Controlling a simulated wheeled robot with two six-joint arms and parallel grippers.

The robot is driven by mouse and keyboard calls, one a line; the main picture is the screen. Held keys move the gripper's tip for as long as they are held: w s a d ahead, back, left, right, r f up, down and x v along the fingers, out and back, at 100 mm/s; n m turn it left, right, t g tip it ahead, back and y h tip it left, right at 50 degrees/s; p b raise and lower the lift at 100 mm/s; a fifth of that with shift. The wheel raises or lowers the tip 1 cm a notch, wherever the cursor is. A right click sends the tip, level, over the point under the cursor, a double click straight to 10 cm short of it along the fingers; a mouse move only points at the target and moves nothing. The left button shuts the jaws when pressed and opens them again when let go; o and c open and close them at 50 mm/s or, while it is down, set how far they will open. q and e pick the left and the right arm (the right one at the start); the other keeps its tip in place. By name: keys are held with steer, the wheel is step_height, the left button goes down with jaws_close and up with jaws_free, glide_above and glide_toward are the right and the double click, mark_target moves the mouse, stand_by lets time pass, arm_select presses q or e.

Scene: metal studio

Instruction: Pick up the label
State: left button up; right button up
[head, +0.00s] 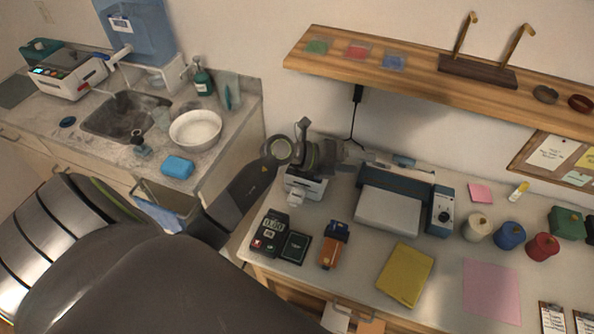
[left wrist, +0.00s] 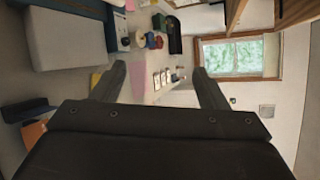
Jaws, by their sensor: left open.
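A small white label printer (head: 307,186) stands at the left end of the work table, with a small pale piece that looks like the label (head: 295,199) at its front. My left gripper (head: 365,157) is above and behind the printer, pointing right along the wall, over the back of the table. In the left wrist view its two fingers (left wrist: 158,85) are apart with nothing between them. I cannot make out the label in that view. My right gripper is not in view.
A blue and white machine (head: 390,210) stands right of the printer. A card terminal (head: 270,231), an orange item (head: 333,250) and a yellow pad (head: 405,274) lie in front. A wooden shelf (head: 430,80) hangs above. Several thread spools (head: 510,235) stand at right.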

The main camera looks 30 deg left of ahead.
arm_select(q)
steer(key=a+f+m+g+y, duration=0.3)
steer(key=a+f+g+y, duration=0.1)
steer(key=a+g+y, duration=0.1)
steer(key=n+g+y+b, duration=0.2)
steer(key=g+y+b, duration=0.3)
steer(key=b, duration=0.7)
glide_above(297, 195)
steer(key=shift+t+y, duration=0.5)
steer(key=shift+y, duration=0.1)
step_height(297, 195, down, 12)
steer(key=shift+a+r, duration=0.15)
steer(key=shift+s+d+f+b, duration=0.1)
steer(key=shift+f+b, duration=0.3)
steer(key=shift+f, duration=0.2)
steer(key=shift+s+d+f+b, duration=0.1)
steer(key=shift+f+b, duration=0.25)
steer(key=shift+f, duration=0.2)
steer(key=shift+w+f+p, duration=0.1)
steer(key=shift+f+p, duration=0.3)
steer(key=shift+p, duration=0.1)
steer(key=shift+f, duration=0.35)
steer(key=shift+f, duration=0.3)
